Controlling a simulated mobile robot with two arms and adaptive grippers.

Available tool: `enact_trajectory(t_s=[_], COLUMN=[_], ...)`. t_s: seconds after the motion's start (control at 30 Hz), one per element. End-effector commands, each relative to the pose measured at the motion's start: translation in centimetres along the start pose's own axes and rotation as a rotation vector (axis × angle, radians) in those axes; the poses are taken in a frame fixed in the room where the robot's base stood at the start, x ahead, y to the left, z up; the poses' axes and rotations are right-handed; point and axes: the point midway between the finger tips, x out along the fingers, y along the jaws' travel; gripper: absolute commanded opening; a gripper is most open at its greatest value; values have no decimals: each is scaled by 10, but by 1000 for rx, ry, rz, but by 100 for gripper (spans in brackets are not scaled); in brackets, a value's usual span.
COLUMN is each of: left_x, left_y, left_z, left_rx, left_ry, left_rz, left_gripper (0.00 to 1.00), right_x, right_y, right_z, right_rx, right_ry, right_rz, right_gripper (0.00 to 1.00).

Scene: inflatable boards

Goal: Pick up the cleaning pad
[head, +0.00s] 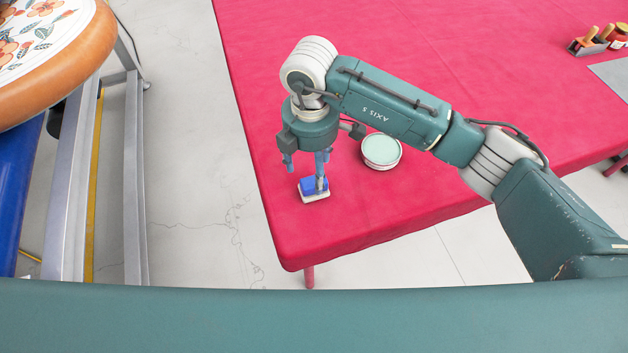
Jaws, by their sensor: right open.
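The cleaning pad (314,196), a small block with a blue top and a pale base, lies flat near the left edge of the red-covered table (400,213). My right gripper (305,174) points down just above and beside the pad, with its fingers apart and nothing held. One finger is in front of the pad's blue top and hides part of it; I cannot tell whether it touches. The other finger is to the left, nearer the table edge. My left gripper is out of view.
A round tin with a pale green top (381,150) stands right of the pad, below my right forearm. A hand plane (590,42) and a grey sheet (612,77) are at the far right. A flower-patterned inflatable board (45,60) rests on a stand at left.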

Motion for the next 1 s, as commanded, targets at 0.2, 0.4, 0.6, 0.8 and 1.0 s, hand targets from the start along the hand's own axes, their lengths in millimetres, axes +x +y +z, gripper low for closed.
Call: enact_trajectory(t_s=[0.2,0.4,0.6,0.8,1.0], left_x=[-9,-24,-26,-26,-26], left_y=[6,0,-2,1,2], left_z=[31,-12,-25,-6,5], left_rx=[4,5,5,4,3], left_ry=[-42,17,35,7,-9], left_rz=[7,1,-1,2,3], left_gripper=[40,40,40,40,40], right_x=[16,44,64,65,65], right_y=[0,4,5,5,5], right_z=[1,5,5,5,5], right_rx=[1,1,0,-1,-1], right_ry=[0,0,0,1,1], right_rz=[-2,-4,0,1,1], right_gripper=[64,64,64,64,26])
